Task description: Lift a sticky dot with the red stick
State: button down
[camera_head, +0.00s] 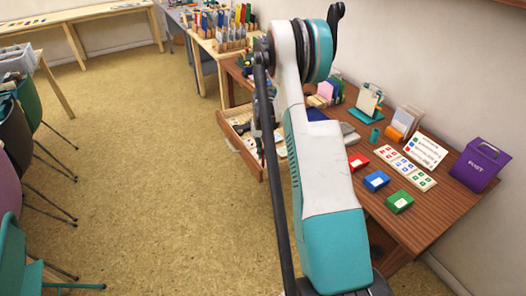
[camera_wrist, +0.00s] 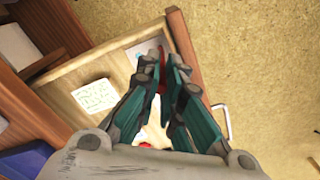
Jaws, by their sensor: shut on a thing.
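My gripper (camera_wrist: 165,62) is over the open drawer and its fingers are closed in on a slim stick. Bits of red show near the palm and near the fingertips; the fingers hide most of the rest. A white card with green marks (camera_wrist: 95,95) lies in the drawer to the left of the fingers. I cannot make out whether it carries the sticky dots. In the head view my arm partly covers the drawer.
The wooden drawer (camera_head: 245,158) is pulled out from the brown desk (camera_head: 415,222), with a metal handle (camera_wrist: 222,121) on its front. Red (camera_head: 357,161), blue (camera_head: 376,180) and green (camera_head: 399,201) inkpads and a purple post box (camera_head: 480,165) stand on the desk. The floor left of the drawer is clear.

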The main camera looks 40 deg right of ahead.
dwell(0.3)
jog(key=shift+r+p, duration=1.65)
jog(key=shift+r, duration=1.85)
